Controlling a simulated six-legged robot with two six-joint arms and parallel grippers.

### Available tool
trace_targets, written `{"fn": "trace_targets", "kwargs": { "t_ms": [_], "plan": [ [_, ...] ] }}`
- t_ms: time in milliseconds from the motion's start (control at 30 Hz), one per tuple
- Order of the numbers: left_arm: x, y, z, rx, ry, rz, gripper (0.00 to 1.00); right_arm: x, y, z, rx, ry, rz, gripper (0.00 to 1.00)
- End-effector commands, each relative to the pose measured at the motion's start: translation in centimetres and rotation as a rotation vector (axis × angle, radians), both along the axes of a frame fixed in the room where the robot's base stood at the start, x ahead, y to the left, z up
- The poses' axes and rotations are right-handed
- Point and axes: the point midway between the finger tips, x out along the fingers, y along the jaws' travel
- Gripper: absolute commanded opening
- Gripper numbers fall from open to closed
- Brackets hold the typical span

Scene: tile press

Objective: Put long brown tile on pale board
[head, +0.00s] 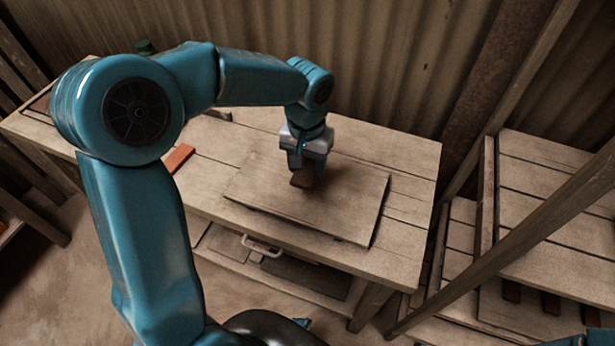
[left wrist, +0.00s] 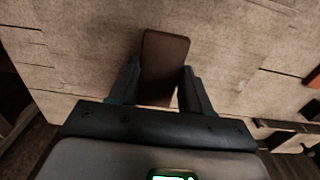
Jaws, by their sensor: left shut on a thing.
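The long brown tile (left wrist: 164,62) is between the two fingers of my left gripper (left wrist: 161,88) in the left wrist view. In the head view my left gripper (head: 306,168) points down over the pale board (head: 346,215), shut on the brown tile (head: 302,179). The tile is at or just above the board's surface; I cannot tell whether it touches. The gripper partly hides the tile. The pale board lies flat on the wooden table. My right gripper is not in view.
An orange-red tile (head: 178,158) lies on the table (head: 412,160) left of the board. A drawer with a pale handle (head: 262,246) is under the table's front edge. Wooden shelves (head: 560,160) stand at the right. A corrugated wall (head: 390,60) is behind.

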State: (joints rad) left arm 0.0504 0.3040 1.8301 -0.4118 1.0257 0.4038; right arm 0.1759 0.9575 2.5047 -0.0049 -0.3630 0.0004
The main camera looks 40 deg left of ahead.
Motion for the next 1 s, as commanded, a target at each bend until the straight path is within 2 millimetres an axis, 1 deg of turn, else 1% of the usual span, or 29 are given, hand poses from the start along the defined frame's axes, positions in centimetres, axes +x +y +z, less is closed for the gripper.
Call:
{"fn": "trace_targets", "kwargs": {
  "t_ms": [200,267,567,667,700,767,800,1000],
  "plan": [
    [0.0,-0.2,-3.5,0.0,0.005,0.0,0.15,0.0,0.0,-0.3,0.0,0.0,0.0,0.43],
    [0.0,-0.2,-4.1,0.0,0.004,-0.001,0.15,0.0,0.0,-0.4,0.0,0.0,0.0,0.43],
    [0.0,-0.2,-4.3,0.0,0.0,0.0,0.15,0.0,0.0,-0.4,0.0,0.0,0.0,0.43],
    [0.0,-0.2,-4.7,0.0,0.001,0.0,0.15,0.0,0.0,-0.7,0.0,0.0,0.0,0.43],
    [0.0,-0.2,-4.7,0.0,0.001,0.0,0.52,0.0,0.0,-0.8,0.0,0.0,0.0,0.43],
    [0.0,-0.2,-4.6,0.0,0.001,0.0,0.71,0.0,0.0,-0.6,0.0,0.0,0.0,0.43],
    [0.0,-0.2,-4.6,0.0,0.001,0.0,0.74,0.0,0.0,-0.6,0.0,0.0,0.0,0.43],
    [0.0,-0.2,-4.6,0.0,0.001,0.0,0.74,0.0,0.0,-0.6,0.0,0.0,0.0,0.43]
  ]
}}
